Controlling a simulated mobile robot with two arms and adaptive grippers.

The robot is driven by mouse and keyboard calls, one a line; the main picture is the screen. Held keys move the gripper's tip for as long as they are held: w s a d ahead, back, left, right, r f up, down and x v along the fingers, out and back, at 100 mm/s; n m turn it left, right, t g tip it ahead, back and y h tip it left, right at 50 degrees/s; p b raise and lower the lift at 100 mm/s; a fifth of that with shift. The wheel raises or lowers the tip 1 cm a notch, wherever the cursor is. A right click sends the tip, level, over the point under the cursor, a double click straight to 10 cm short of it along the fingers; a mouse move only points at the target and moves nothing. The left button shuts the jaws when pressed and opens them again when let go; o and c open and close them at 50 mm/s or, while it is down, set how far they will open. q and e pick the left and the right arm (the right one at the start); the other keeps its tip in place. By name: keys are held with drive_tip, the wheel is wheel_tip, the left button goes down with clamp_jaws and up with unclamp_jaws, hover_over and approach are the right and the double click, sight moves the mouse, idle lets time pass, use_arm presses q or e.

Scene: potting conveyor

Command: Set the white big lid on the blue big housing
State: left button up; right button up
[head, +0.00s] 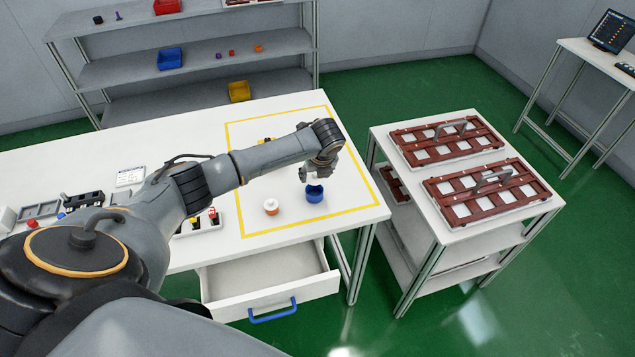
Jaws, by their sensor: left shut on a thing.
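The blue big housing (315,194) stands upright on the white table inside the yellow outline, near the front edge. It looks like a short round cup with a dark opening at the top. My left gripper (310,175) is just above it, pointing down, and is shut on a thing. The held thing is too small and pale against the table to make out clearly; I take it to be the white big lid. My right gripper is not in view.
An orange housing with a white top (271,207) stands left of the blue one. An open drawer (265,284) juts out below the table. A cart (455,233) with brown-framed trays stands at the right. Shelves (190,65) stand behind. My left arm hides part of the table.

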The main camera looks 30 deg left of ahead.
sight(316, 181)
use_arm(q)
drive_tip(key=shift+w+r, duration=0.1)
drive_tip(key=shift+w, duration=0.1)
drive_tip(key=shift+a, duration=0.1)
drive_tip(key=shift+s+r, duration=0.1)
drive_tip(key=shift+s, duration=0.05)
drive_tip(key=shift+p, duration=0.4)
drive_tip(key=shift+f+b, duration=0.65)
drive_tip(key=shift+f, duration=0.65)
drive_tip(key=shift+f+b, duration=0.55)
drive_tip(key=shift+f, duration=0.7)
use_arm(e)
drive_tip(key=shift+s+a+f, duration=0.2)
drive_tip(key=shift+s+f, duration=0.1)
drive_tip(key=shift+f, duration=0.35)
use_arm(q)
drive_tip(key=shift+f, duration=0.1)
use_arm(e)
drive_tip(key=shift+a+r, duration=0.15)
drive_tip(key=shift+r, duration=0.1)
use_arm(q)
drive_tip(key=shift+p, duration=0.45)
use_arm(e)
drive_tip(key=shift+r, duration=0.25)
